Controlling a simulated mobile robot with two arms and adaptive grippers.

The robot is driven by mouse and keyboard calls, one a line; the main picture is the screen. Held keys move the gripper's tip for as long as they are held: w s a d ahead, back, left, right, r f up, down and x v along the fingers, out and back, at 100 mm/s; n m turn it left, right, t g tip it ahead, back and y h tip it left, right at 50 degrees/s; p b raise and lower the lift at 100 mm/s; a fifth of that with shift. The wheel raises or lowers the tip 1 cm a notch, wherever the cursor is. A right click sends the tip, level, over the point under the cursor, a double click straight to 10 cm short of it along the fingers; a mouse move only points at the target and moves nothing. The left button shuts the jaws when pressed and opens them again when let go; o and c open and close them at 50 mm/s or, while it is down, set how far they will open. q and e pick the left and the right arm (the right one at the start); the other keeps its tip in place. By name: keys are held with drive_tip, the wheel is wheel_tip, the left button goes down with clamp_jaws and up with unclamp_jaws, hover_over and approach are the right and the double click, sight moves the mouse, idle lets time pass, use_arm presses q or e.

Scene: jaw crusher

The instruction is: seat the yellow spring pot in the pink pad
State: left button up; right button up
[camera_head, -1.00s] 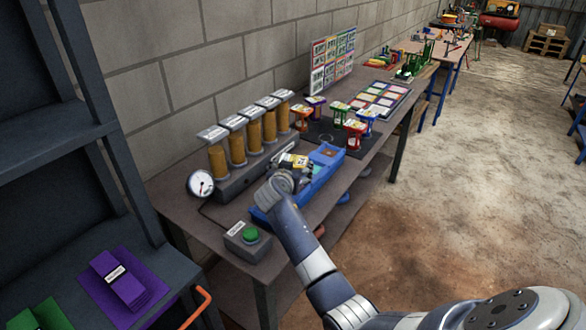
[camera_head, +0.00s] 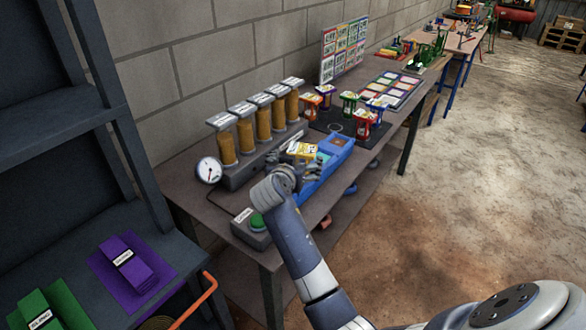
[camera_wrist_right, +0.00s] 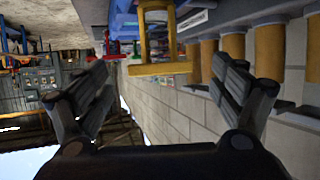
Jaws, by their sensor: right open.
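The yellow spring pot (camera_head: 304,151) stands at the blue tray on the near bench, just beyond my right gripper (camera_head: 302,167). In the right wrist view the pot's yellow frame (camera_wrist_right: 155,45) shows ahead, between the spread fingers. My right gripper (camera_wrist_right: 163,72) is open, with clear gaps between each finger and the pot. A board of coloured pads (camera_head: 391,89) lies farther along the bench; I cannot tell surely which pad is pink. My left gripper is not in view.
The blue tray (camera_head: 336,146) lies along the bench front. Orange cylinders (camera_head: 245,136) stand behind it by the wall. Several red, green and blue pots (camera_head: 361,125) stand on a dark mat. A gauge (camera_head: 208,170) and green button (camera_head: 257,221) are nearer.

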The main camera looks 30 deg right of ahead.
drive_tip(key=shift+v, duration=2.3)
